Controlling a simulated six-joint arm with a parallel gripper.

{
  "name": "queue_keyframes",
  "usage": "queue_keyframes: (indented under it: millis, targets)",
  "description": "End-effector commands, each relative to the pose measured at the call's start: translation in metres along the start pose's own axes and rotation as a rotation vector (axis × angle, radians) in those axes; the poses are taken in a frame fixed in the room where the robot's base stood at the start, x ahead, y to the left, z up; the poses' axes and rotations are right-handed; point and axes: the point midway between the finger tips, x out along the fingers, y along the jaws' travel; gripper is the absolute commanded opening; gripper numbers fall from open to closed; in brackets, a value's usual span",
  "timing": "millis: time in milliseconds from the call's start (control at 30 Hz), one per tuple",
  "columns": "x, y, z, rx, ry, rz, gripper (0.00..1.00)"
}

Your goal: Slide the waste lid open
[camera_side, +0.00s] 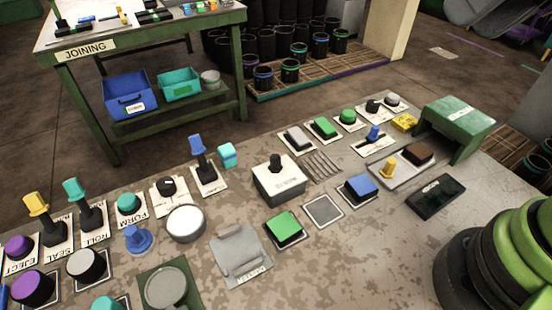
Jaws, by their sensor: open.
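A flat grey plate with a raised ridge (240,248) lies on the worn table at the lower middle. It looks like a lid, and a small label at its front edge is too small to read for certain. It seems to cover whatever is beneath it, and no opening shows beside it. My gripper is not in view. A green and black rounded part at the lower right edge looks like part of my arm.
A green button (284,228) sits right of the plate, a white round cap (186,223) and blue knob (137,238) left. A box with a black knob (278,182) stands behind. A green bridge-shaped cover (456,115) is at the far right. Bare table lies front right.

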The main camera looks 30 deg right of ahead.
Motion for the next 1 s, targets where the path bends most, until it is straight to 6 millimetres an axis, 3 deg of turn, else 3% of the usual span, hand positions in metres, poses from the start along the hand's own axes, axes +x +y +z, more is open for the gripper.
queue_keyframes:
  millis: [200, 400, 600, 700, 800, 1000]
  targets:
    - [0.053, -0.035, -0.045, -0.172, -0.170, 0.039, 0.45]
    - [0.125, -0.067, -0.062, -0.333, -0.312, 0.078, 0.45]
    - [0.202, -0.092, -0.053, -0.483, -0.434, 0.117, 0.45]
    - [0.230, -0.099, -0.044, -0.537, -0.474, 0.131, 0.45]
    - [0.247, -0.102, -0.036, -0.571, -0.499, 0.141, 0.45]
    - [0.264, -0.101, -0.029, -0.589, -0.514, 0.147, 0.45]
